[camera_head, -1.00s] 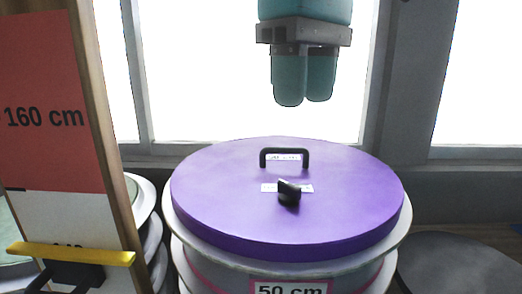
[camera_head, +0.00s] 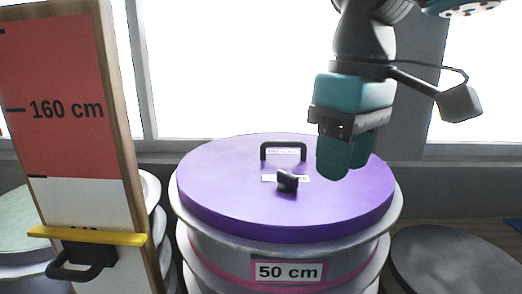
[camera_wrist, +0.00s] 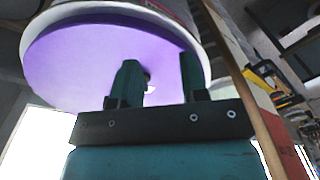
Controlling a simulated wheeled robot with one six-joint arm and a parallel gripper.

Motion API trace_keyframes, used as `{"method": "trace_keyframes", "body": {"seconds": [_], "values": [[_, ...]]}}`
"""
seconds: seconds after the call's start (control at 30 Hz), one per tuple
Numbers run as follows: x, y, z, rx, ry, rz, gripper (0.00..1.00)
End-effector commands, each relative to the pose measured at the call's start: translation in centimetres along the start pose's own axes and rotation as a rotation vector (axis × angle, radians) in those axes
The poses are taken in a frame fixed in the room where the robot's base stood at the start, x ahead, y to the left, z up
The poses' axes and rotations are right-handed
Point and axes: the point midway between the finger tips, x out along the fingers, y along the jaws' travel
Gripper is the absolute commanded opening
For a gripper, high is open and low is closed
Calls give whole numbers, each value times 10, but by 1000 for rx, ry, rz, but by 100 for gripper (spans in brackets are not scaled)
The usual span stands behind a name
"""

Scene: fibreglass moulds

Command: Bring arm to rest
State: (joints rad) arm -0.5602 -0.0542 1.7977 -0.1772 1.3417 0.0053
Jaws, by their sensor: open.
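My gripper (camera_head: 346,158) points down in the head view, in front of the right part of a round purple lid (camera_head: 235,205). Its teal fingers overlap the lid in the picture, and I cannot tell the exact gap. In the wrist view the two fingers of my gripper (camera_wrist: 160,80) stand apart with nothing between them. The purple lid (camera_wrist: 85,62) fills the upper left beyond them. My dark wrist and a side camera arm show above the gripper in the head view.
The lid has a black handle (camera_head: 283,148) and a black knob (camera_head: 287,181). It tops a drum-like mould labelled 50 cm (camera_head: 288,271). A height board (camera_head: 65,100) with a yellow slider (camera_head: 88,236) stands at left. A grey round top (camera_head: 455,265) lies low at right. Windows are behind.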

Motion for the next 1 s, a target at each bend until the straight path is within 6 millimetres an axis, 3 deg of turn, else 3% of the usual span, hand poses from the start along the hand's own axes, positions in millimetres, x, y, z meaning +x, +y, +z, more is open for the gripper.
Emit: {"method": "trace_keyframes", "body": {"seconds": [0.27, 0.57, 0.6, 0.87, 1.0], "values": [[76, 2, 64, 38, 72, -110, 40], [136, -29, 125, 122, 169, -256, 40], [153, -28, 124, 118, 170, -255, 40], [217, -26, 126, 115, 169, -252, 40], [262, -24, 128, 114, 169, -252, 40]]}}
